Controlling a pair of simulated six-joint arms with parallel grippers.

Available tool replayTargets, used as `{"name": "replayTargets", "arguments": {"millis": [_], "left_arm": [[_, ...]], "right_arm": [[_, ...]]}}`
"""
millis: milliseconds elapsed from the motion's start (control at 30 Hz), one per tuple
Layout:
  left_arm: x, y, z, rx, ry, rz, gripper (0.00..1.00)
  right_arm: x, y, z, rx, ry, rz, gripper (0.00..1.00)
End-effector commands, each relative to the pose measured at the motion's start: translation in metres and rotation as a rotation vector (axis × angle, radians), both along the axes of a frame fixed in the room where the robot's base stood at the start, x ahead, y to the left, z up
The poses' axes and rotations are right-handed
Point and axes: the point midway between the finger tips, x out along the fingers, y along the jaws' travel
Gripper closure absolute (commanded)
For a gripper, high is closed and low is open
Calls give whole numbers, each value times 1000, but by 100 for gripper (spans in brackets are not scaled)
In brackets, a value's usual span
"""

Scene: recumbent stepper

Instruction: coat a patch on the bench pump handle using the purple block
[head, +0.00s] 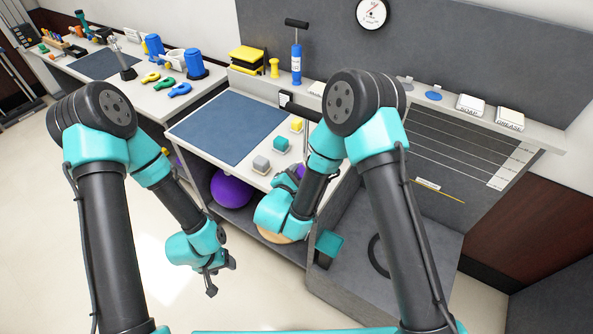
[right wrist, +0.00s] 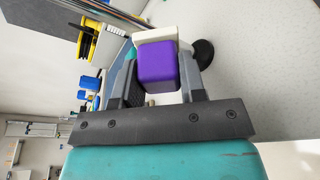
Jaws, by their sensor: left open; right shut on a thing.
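The bench pump (head: 296,64) stands upright at the back of the bench, with a blue body and a black T-shaped handle (head: 297,23) on top. My right gripper (right wrist: 155,82) is shut on the purple block (right wrist: 157,65), with a finger on each side. A white slab (right wrist: 155,37) lies at the block's far end; I cannot tell whether they are joined. In the head view, my right arm largely hides this gripper, and a bit of purple shows beside it. My left gripper (head: 220,277) is open and empty, low over the floor, far from the pump.
White boxes labelled SOAP (head: 470,106) and GREASE (head: 509,119) sit on the right shelf. A purple ball (head: 231,190) lies under the bench. The mat is clear.

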Motion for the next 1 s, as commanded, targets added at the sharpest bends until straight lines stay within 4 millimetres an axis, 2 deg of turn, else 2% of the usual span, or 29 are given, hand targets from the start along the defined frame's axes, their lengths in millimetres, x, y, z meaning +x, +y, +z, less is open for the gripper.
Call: {"name": "replayTargets", "arguments": {"millis": [600,1000], "left_arm": [[0,0,0,0,0,0,43],[0,0,0,0,0,0,43]], "right_arm": [[1,-1,-2,0,0,0,81],[0,0,-15,0,0,0,81]]}}
